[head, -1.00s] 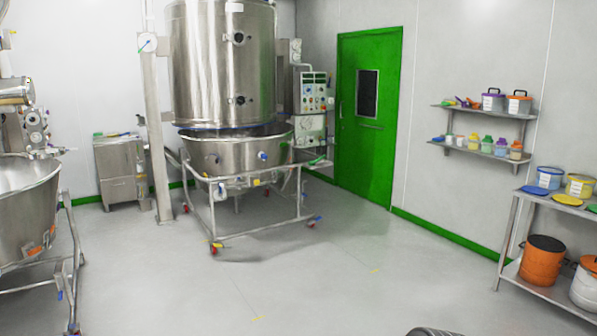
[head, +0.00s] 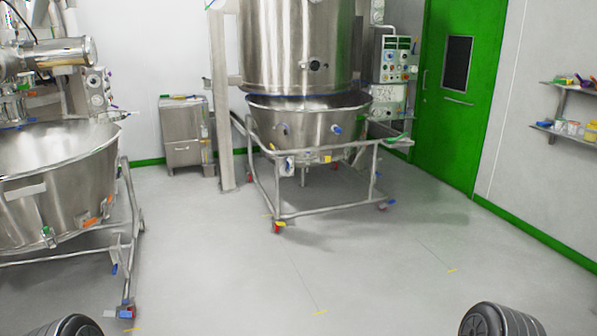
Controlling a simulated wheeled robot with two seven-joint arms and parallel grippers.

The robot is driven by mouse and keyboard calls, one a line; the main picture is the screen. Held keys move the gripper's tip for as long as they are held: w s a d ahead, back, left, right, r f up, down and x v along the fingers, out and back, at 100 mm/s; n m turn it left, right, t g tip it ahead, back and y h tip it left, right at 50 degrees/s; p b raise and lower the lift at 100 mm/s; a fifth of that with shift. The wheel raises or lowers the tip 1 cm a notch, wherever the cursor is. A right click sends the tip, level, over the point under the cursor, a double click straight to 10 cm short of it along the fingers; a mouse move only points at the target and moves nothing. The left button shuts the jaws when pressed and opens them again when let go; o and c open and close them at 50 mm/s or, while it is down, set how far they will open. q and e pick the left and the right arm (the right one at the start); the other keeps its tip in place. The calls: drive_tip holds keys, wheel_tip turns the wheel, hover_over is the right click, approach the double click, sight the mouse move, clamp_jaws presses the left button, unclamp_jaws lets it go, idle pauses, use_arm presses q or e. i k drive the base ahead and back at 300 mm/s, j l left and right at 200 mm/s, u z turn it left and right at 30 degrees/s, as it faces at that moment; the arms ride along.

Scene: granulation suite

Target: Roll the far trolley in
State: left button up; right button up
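A steel bowl on a wheeled tubular trolley (head: 325,212) stands under the tall steel vessel (head: 295,45) at the back. Its bowl (head: 305,125) is just below the vessel's lower rim; whether they touch I cannot tell. Red and blue castors show at its feet. A second wheeled trolley (head: 128,220) with a wide steel bowl (head: 60,185) is nearer, at the left, cut by the picture's edge. Neither of my grippers is in view. Only dark rounded parts, apparently of my arms, show at the bottom edge. No contact with either trolley shows.
Open grey floor (head: 385,265) with yellow marks lies in front of the back trolley. A steel cabinet (head: 185,135) and a post (head: 218,130) stand left of it. A green door (head: 455,100) and wall shelves (head: 568,130) are at the right.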

sight(281, 159)
drive_tip(key=i, duration=5.8)
